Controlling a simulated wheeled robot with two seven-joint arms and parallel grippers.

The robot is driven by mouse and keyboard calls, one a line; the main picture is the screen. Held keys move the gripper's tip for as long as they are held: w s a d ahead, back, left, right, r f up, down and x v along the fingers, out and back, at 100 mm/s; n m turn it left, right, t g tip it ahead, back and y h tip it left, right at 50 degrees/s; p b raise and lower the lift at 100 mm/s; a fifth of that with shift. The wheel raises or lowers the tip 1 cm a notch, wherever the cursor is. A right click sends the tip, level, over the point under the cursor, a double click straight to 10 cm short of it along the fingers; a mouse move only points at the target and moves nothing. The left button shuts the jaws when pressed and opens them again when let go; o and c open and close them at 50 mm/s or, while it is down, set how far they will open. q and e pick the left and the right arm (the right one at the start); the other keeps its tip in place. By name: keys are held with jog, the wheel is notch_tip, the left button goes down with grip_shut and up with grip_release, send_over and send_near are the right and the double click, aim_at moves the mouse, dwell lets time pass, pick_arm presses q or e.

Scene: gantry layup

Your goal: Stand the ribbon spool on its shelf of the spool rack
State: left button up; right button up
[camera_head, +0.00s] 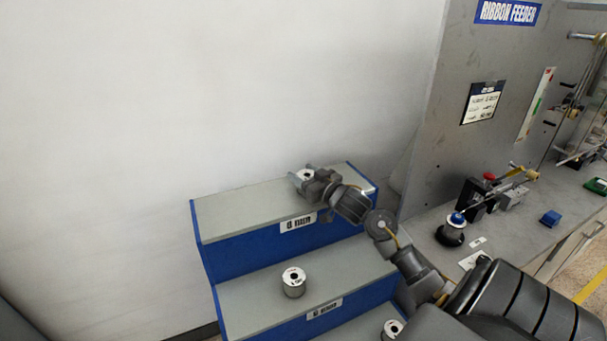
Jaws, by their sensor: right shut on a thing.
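The stepped spool rack (240,212) has grey shelf tops and blue fronts with white labels. My right gripper (303,180) reaches in from the lower right over its top shelf. It is shut on a ribbon spool (307,174), whose pale round top with a dark centre shows between the fingers. The spool looks upright. Its lower part is hidden by the gripper, so I cannot tell whether it touches the shelf. My left gripper is not in view.
Another spool (293,283) stands on the middle shelf, and a third (393,328) shows lower down, partly hidden by my arm. The ribbon feeder panel (440,140) and its bench stand at the right, with a blue-topped black knob (452,230). The top shelf's left part is clear.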

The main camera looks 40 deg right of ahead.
jog(key=shift+s, duration=0.1)
jog(key=shift+f, duration=0.1)
jog(key=shift+f, duration=0.15)
jog(key=o, duration=1.3)
jog(key=shift+c, duration=0.2)
jog(key=shift+s, duration=0.25)
jog(key=s+b, duration=0.2)
jog(key=s, duration=0.9)
jog(key=shift+s+a, duration=0.25)
